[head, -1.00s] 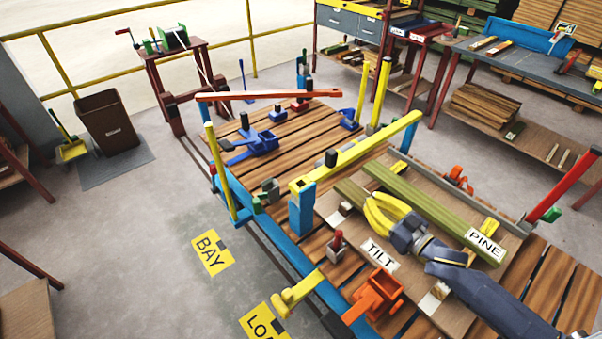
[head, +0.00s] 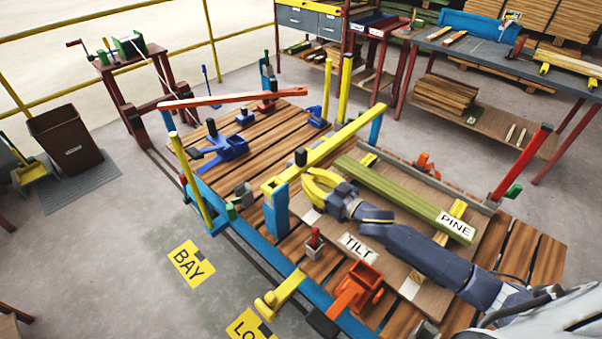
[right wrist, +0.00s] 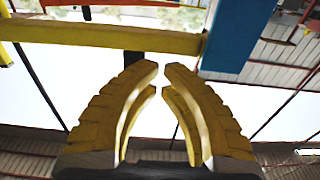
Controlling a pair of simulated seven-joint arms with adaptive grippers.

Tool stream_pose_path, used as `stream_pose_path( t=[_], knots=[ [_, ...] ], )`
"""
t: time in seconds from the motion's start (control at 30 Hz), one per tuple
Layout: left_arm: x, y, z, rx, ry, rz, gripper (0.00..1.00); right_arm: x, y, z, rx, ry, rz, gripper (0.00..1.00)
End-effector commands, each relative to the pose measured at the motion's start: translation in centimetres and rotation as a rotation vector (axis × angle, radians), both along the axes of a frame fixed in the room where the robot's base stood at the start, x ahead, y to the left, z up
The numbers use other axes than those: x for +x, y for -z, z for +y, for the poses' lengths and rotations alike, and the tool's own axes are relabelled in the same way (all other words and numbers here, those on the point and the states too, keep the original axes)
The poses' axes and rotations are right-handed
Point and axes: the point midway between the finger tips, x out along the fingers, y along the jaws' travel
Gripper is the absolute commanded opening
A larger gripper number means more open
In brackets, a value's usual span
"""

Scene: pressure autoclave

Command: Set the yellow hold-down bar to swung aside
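The yellow hold-down bar (head: 335,137) runs from a blue post (head: 276,212) at the bench's near edge towards another blue post (head: 375,127) at the far side. A black knob (head: 300,157) stands on it near the near end. The bar also crosses the top of the right wrist view (right wrist: 100,37), with a blue post (right wrist: 237,35) beside it. My right gripper (head: 306,182) has yellow fingers and is beside the near part of the bar, apparently apart from it. Its fingertips almost meet in the wrist view (right wrist: 162,67), with nothing between them. My left gripper is not in view.
A green beam (head: 405,195) marked PINE lies on a board marked TILT, right of the bar. An orange lever (head: 215,98) spans the slatted bench behind. A red-knobbed block (head: 315,242) and an orange clamp (head: 357,288) stand near the front edge.

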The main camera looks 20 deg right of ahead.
Motion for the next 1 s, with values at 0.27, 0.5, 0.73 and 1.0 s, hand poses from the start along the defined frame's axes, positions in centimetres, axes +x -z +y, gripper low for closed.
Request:
stream_pose_path(
  t=[0.27, 0.5, 0.73, 1.0],
  knots=[
    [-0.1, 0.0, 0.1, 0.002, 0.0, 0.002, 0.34, 2.2, 0.0, 1.3, 0.001, 0.0, 0.001, 0.0],
    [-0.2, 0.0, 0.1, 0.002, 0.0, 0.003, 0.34, 2.8, 0.0, 1.6, -0.001, 0.0, 0.001, 0.0],
    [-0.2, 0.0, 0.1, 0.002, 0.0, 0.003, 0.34, 2.8, 0.0, 1.7, -0.001, 0.0, 0.001, 0.0],
    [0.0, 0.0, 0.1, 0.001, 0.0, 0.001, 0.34, 3.5, 0.0, 1.3, 0.001, 0.016, 0.001, 0.0]
  ],
)
